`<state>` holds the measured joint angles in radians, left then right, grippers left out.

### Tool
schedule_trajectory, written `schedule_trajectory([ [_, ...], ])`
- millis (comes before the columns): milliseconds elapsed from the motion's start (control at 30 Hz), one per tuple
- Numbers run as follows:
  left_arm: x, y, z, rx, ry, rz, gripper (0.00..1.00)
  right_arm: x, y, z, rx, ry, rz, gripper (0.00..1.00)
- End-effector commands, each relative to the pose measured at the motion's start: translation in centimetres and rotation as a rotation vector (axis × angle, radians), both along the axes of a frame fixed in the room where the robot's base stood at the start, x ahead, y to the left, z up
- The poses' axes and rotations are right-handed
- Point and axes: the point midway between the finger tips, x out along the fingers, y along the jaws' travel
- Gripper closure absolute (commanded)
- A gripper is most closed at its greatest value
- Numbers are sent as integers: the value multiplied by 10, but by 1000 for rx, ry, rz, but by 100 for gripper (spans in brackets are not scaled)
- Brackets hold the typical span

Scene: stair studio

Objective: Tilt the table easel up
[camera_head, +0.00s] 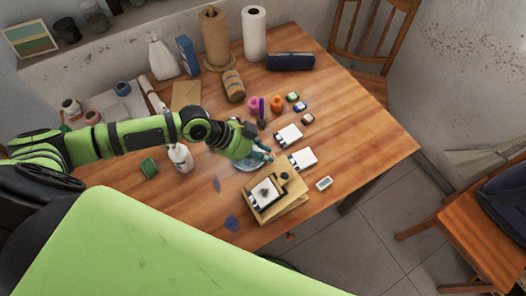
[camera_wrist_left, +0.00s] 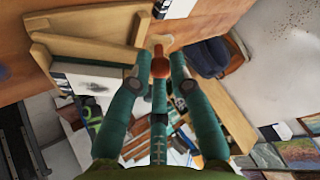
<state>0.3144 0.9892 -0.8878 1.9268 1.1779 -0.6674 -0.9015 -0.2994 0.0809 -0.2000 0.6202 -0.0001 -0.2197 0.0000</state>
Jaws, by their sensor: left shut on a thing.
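The table easel (camera_head: 281,208) is a low wooden board at the table's front right, lying nearly flat, with a white sheet (camera_head: 264,193) with a dark blot on it. In the left wrist view the easel's wooden frame (camera_wrist_left: 95,50) fills the upper left. My left gripper (camera_head: 265,154) is at the easel's far side. Its teal fingers (camera_wrist_left: 160,80) close around a red-orange knob-like piece (camera_wrist_left: 160,64) beside the frame. How this piece joins the easel is hard to tell. My right gripper is not in view.
White cards (camera_head: 302,158), paint jars (camera_head: 277,102) and a small white block (camera_head: 323,183) lie around the easel. A white bottle (camera_head: 180,158) stands left of my gripper. Paper rolls (camera_head: 254,35) stand at the back. The table's right part is clear.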

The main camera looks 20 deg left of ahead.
Motion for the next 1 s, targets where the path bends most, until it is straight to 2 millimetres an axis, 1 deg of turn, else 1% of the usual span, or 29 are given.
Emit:
schedule_trajectory([
  [300,-1,0,1,-1,3,-1,100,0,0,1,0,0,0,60],
  [333,-1,0,1,-1,3,-1,76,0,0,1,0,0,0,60],
  [367,-1,0,1,-1,3,-1,64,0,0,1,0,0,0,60],
  [400,-1,0,1,-1,3,-1,56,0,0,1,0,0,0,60],
  [767,-1,2,1,1,2,0,56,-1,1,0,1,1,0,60],
  [867,-4,8,8,3,1,-1,56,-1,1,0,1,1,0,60],
  [1000,-12,22,25,5,1,-1,56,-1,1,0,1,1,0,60],
])
